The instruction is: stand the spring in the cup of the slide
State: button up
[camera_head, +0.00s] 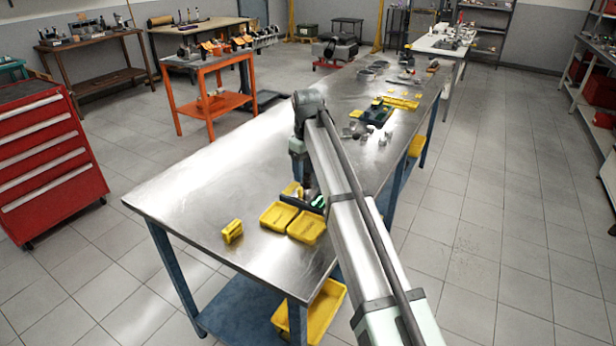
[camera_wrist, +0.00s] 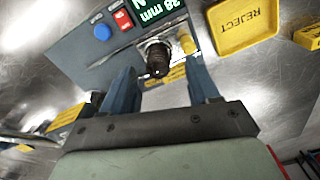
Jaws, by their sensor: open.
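In the wrist view a dark, ribbed upright part (camera_wrist: 157,58), which looks like the spring, sits at a pale metal ring (camera_wrist: 148,42) on a grey device. I cannot tell whether that ring is the slide's cup or whether the part is seated in it. My gripper (camera_wrist: 161,68) is open, its two blue fingers on either side of the dark part with gaps showing. In the head view my arm hides most of the gripper and the spring.
A yellow knob (camera_wrist: 187,42) is close by the right finger. A yellow REJECT tray (camera_wrist: 245,25) lies beyond. The bench's left part (camera_head: 215,180) is clear.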

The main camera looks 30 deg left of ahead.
notch_tip(320, 180, up, 10)
jog(key=shift+w+r, duration=0.2)
jog(key=shift+d, duration=0.1)
dwell(0.4)
